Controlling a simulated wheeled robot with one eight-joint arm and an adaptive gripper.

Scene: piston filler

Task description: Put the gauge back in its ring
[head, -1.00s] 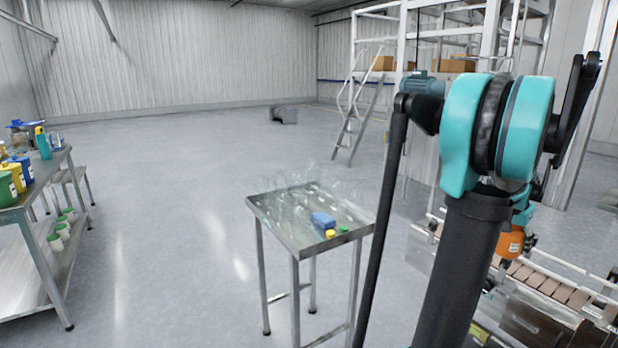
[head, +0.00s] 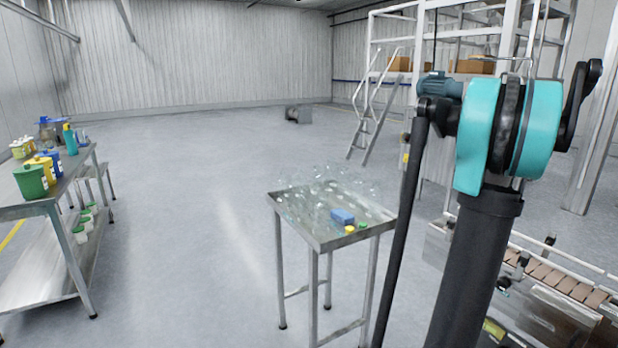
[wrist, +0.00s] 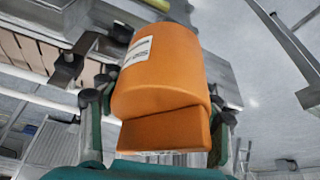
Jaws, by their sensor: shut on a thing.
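The gauge (wrist: 165,75) is an orange block-like body with a white label and a stepped lower part. It fills the middle of the wrist view. My gripper (wrist: 158,110) is shut on it, with dark finger parts at its left and right sides. In the head view, my gripper and the gauge are hidden behind my own arm. I cannot make out the ring in either view.
A conveyor (head: 560,280) with brown slats runs at the lower right, beside my arm. A bench (head: 40,205) with tubs stands left. Open floor lies between.

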